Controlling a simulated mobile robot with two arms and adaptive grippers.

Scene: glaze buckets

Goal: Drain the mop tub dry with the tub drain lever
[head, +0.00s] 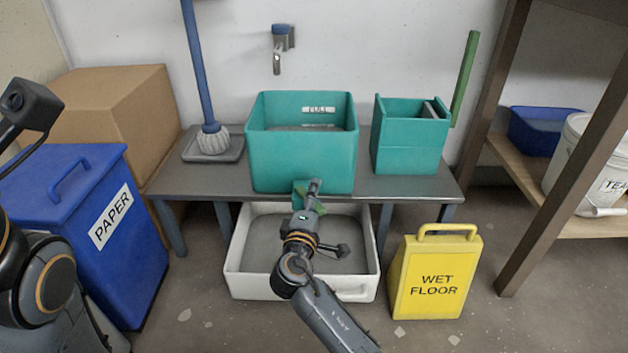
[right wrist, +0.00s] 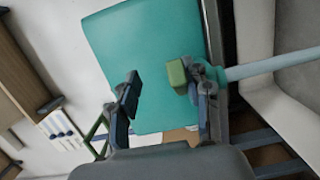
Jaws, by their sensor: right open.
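The teal mop tub (head: 302,165) stands on the grey bench, with a "FULL" label inside its back wall and a grey surface inside. The green drain lever (head: 299,190) is at its lower front, partly hidden by my right gripper (head: 312,190). In the right wrist view, my right gripper (right wrist: 166,100) is open, its fingers apart before the tub wall (right wrist: 150,50). The lever's green block (right wrist: 177,75) lies between them, close to the right-hand finger; contact is unclear. A pale pipe (right wrist: 275,65) runs right from there. My left arm shows at the left edge, without its gripper.
A white basin (head: 238,270) sits below the bench (head: 400,186). A teal wringer box (head: 408,150) and a mop (head: 200,70) on a tray flank the tub. A yellow wet-floor sign (head: 435,275) stands right; a blue paper bin (head: 90,230) stands left.

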